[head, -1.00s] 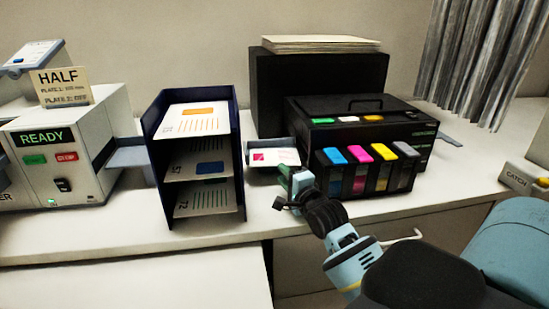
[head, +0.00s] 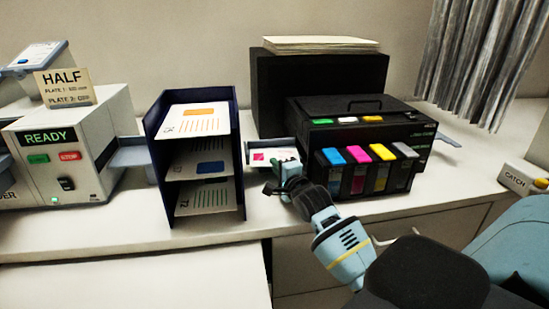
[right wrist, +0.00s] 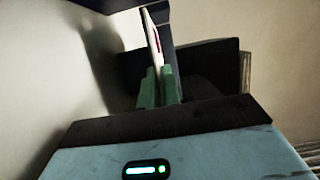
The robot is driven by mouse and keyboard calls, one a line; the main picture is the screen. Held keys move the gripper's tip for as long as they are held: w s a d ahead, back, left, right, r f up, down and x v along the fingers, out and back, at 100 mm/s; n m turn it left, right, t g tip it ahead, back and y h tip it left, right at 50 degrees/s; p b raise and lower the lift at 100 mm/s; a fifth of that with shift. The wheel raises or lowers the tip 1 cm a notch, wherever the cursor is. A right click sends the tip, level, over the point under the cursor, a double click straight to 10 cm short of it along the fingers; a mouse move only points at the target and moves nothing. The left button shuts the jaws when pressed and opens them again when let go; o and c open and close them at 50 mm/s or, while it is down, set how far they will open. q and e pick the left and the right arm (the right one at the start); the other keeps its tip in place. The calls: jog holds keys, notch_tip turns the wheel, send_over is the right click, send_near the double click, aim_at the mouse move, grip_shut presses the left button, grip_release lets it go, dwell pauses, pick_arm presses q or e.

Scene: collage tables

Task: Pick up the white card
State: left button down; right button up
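The white card (head: 262,157) has a pink-red mark and lies at the small grey tray (head: 249,151) on the left side of the black printer. Its near right part is hidden by my right gripper (head: 283,172). In the right wrist view the card (right wrist: 152,38) is seen nearly edge-on, with its lower end between the two green fingertips (right wrist: 159,82). The fingers are close together and look shut on it. The card still appears at tray level. My left gripper is not in view.
The black printer (head: 365,108) with coloured cartridges stands just right of the gripper. A dark blue rack (head: 153,155) with several printed cards stands to the left. A white machine (head: 45,160) is at far left and a CATCH box (head: 522,180) at far right.

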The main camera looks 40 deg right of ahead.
jog(key=shift+r, duration=0.15)
grip_shut()
notch_tip(320, 180, up, 18)
dwell(0.7)
jog(key=shift+f, duration=0.2)
